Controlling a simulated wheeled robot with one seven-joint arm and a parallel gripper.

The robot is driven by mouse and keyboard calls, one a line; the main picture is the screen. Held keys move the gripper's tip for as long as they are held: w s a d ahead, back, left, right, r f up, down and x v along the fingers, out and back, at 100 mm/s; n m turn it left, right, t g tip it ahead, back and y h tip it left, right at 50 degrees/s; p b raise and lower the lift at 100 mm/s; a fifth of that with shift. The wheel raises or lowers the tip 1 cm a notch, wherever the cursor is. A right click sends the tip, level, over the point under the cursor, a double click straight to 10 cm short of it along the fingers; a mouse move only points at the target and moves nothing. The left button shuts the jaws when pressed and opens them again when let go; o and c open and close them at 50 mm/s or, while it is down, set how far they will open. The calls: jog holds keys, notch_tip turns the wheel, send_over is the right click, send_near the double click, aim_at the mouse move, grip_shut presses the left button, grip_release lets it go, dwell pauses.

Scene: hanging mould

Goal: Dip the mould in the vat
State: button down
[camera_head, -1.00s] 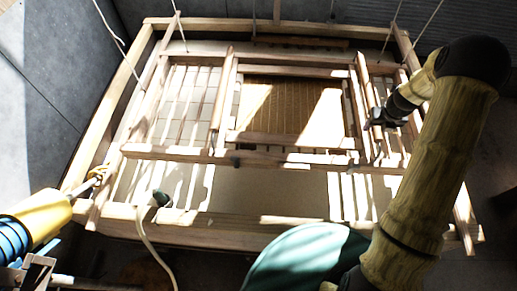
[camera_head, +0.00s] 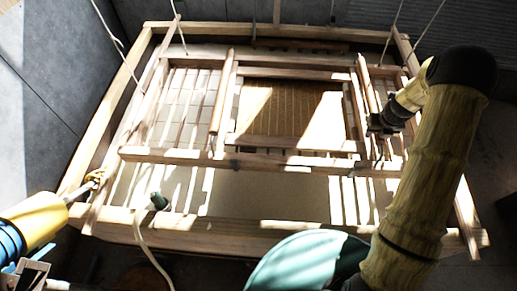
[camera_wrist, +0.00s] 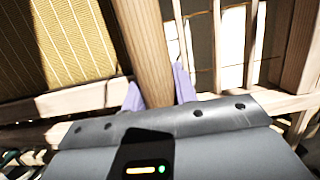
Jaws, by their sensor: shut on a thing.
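The mould is a wooden frame with tan ribbed mesh (camera_head: 290,112), hung inside a larger bar frame over the vat. In the wrist view its mesh (camera_wrist: 65,40) fills the upper left. The vat (camera_head: 250,237) is a wide wooden-rimmed box with a pale, flat surface inside. My gripper (camera_head: 378,127) is at the mould's right side in the head view. In the wrist view my gripper (camera_wrist: 158,88) has its lavender fingers either side of a round wooden bar (camera_wrist: 145,50), shut on it. I cannot tell whether the mould touches the surface below.
Cords (camera_head: 413,38) run up from the frame's corners. A yellow tool-like thing (camera_head: 35,220) juts in at the lower left. A pale cord with a dark end (camera_head: 159,200) hangs over the front rim. A teal rounded thing (camera_head: 300,262) is at the bottom. Grey floor lies left.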

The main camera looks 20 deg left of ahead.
jog(key=shift+t, duration=0.4)
jog(key=shift+s+f+b, duration=0.1)
jog(key=shift+f+b, duration=4.55)
jog(key=shift+f, duration=0.9)
notch_tip(320, 180, down, 11)
jog(key=b, duration=0.9)
jog(key=shift+r+t, duration=0.15)
jog(key=shift+t, duration=0.15)
jog(key=shift+g, duration=0.6)
jog(key=w+p+v, duration=0.1)
jog(key=p+v, duration=0.5)
jog(key=p, duration=0.1)
jog(key=w+a+p+v, duration=0.1)
jog(key=w+p+v, duration=0.1)
jog(key=p+v, duration=0.5)
jog(key=w+r+p+v, duration=0.1)
jog(key=p+v, duration=0.5)
jog(key=p, duration=0.2)
jog(key=shift+w+a+r, duration=0.15)
jog(key=shift+w+r, duration=0.05)
jog(key=shift+f, duration=0.1)
